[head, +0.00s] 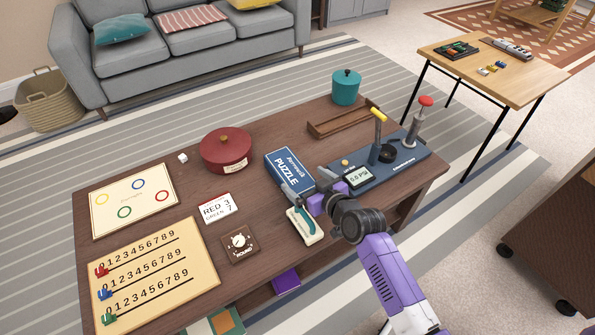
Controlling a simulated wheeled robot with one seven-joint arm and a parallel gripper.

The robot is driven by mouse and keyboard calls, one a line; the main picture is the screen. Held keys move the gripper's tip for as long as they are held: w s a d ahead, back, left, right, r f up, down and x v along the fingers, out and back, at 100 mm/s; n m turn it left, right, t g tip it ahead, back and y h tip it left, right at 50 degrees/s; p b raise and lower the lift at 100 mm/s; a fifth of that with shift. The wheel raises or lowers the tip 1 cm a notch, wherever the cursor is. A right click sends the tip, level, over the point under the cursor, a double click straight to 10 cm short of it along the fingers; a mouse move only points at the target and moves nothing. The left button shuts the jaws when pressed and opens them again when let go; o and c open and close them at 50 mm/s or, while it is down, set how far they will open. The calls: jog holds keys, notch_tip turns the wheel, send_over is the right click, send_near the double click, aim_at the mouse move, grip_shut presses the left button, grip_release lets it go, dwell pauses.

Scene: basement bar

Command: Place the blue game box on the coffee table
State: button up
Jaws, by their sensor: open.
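A blue box (289,172) with white lettering that reads PUZZLE lies flat on the dark wood coffee table (150,262), right of the middle. My gripper (318,202) is open, at the near right end of the blue box. It is close to the box, and I cannot tell whether it touches it. My wrist hides part of the table there.
A dark blue device (407,160) with upright handles stands to the right. A red pot (226,150), teal canister (346,86) and game boards (152,274) also occupy the tabletop.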

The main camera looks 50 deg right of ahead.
jog(key=s+a+r+n+y, duration=0.1)
jog(key=s+a+r, duration=0.1)
jog(key=s+a, duration=0.6)
jog(key=s+a+r+n, duration=0.15)
jog(key=s+a, duration=0.35)
jog(key=s, duration=0.6)
jog(key=s+a+r+t+y, duration=0.1)
jog(key=s+a+r+y, duration=0.1)
jog(key=s+a+r, duration=0.7)
jog(key=s+r, duration=0.3)
jog(key=r, duration=0.1)
jog(key=shift+s+a+n+t+y+p, duration=0.25)
jog(key=shift+s+n+t+y+p, duration=0.05)
jog(key=shift+s+n+t+y, duration=0.1)
